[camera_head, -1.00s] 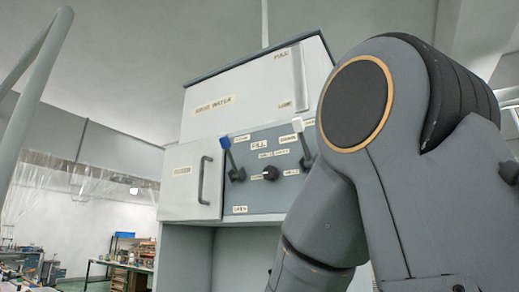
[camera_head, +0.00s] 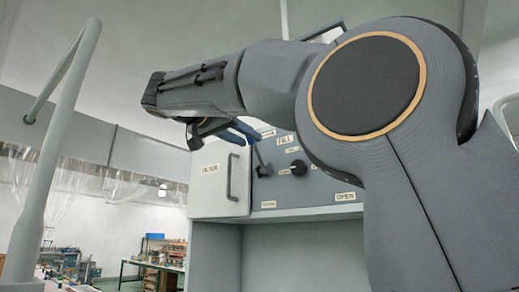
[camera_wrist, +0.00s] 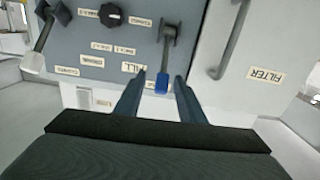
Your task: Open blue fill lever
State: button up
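The blue fill lever is a dark shaft with a blue tip on the grey panel (camera_head: 315,185). In the wrist view its blue tip (camera_wrist: 162,84) lies between the two fingers of my gripper (camera_wrist: 160,77), with a gap on either side. The FILL label (camera_wrist: 133,68) is beside it. In the head view the lever's shaft (camera_head: 262,160) leans up and left from its pivot, and its upper end is partly hidden by my gripper (camera_head: 236,132). My gripper is open and holds nothing.
The white-tipped lever (camera_wrist: 38,45) and a black knob (camera_wrist: 110,15) are on the same panel. The FILTER door (camera_head: 209,180) with its dark handle (camera_head: 229,177) is close beside the blue lever. The bay below the panel is open.

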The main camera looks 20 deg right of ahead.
aim_at(259, 155)
jog(key=p+x, duration=0.1)
jog(key=x, duration=0.1)
jog(key=r+x, duration=0.1)
jog(key=x, duration=0.1)
jog(key=p+x, duration=0.1)
jog(key=x, duration=0.2)
jog(key=shift+w+r+p, duration=0.15)
jog(key=shift+w+p, duration=0.15)
jog(key=shift+p, duration=0.05)
grip_shut()
